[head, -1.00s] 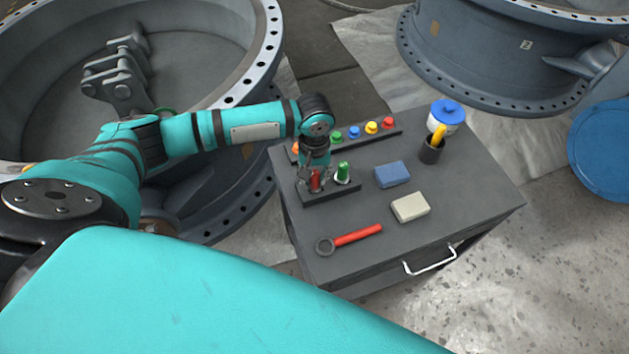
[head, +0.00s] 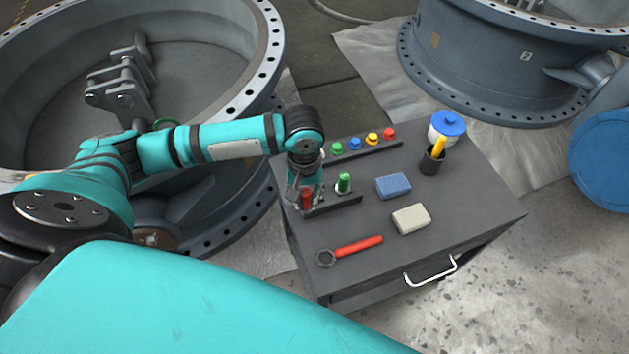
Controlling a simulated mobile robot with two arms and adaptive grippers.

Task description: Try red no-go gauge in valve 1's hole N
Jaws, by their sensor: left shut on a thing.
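My left gripper (head: 305,190) is shut on the red no-go gauge (head: 306,198), at the left end of the small dark gauge holder (head: 327,205) on the cart. I cannot tell whether the gauge is clear of the holder. A green gauge (head: 344,183) stands upright in the same holder. The large grey valve at the left (head: 225,190), likely valve 1, has a flange ring of bolt holes (head: 264,75). My arm hides part of it, and I cannot make out which hole is N. My right gripper is not in view.
A second valve (head: 480,70) marked 2 stands behind.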

